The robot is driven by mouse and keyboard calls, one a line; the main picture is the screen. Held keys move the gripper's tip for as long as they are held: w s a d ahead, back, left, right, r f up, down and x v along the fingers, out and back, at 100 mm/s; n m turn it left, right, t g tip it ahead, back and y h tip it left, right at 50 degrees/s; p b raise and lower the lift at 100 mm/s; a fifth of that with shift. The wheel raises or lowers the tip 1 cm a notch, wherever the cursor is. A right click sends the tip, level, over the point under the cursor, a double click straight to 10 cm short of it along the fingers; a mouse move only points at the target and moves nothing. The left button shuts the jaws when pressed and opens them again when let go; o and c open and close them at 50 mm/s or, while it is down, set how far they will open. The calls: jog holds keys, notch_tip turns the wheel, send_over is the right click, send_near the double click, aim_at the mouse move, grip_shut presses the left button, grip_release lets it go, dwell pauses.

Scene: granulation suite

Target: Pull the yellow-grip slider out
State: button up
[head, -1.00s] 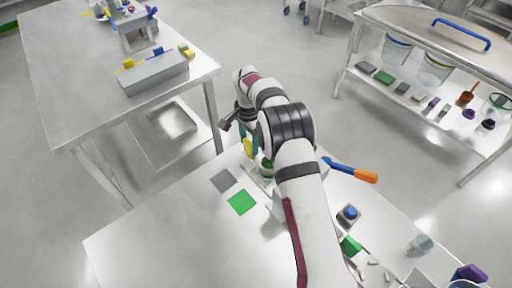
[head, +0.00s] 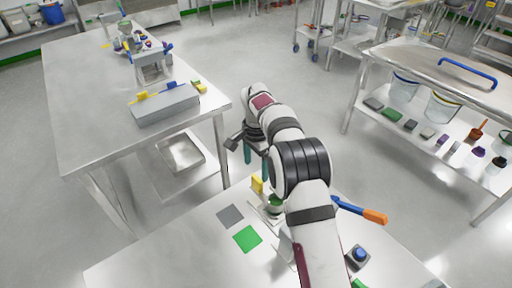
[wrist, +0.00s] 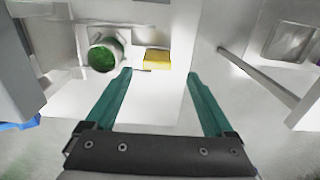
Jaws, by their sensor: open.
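The yellow grip (head: 257,184) stands at the far edge of the near steel table in the head view, partly beside my arm. In the wrist view the yellow grip (wrist: 157,59) is a small block on a pale surface, just beyond my fingertips and roughly centred between them. My gripper (wrist: 160,75) has two teal fingers spread apart with nothing between them. In the head view my gripper (head: 257,155) is just beyond the yellow grip. The rest of the slider cannot be made out clearly.
A green-ended round part (wrist: 102,55) sits left of the yellow grip in the wrist view. Grey (head: 230,216) and green (head: 247,238) squares lie on the near table. An orange-handled tool (head: 374,216) and a blue button box (head: 357,256) are right of my arm.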

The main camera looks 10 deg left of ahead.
notch_tip(320, 180, up, 10)
jog(key=shift+r, duration=0.15)
jog(key=shift+r, duration=0.1)
jog(key=s+d+r+n+y, duration=0.1)
jog(key=s+d+r, duration=0.4)
jog(key=s, duration=0.4)
jog(key=s+d+r+n, duration=0.1)
jog(key=s+d+r, duration=0.2)
jog(key=s+d, duration=0.5)
jog(key=s+f, duration=0.3)
jog(key=s, duration=0.7)
jog(key=s+d+f+n, duration=0.1)
jog(key=s+f, duration=0.3)
jog(key=s, duration=0.7)
jog(key=shift+y, duration=0.4)
jog(key=shift+w, duration=0.1)
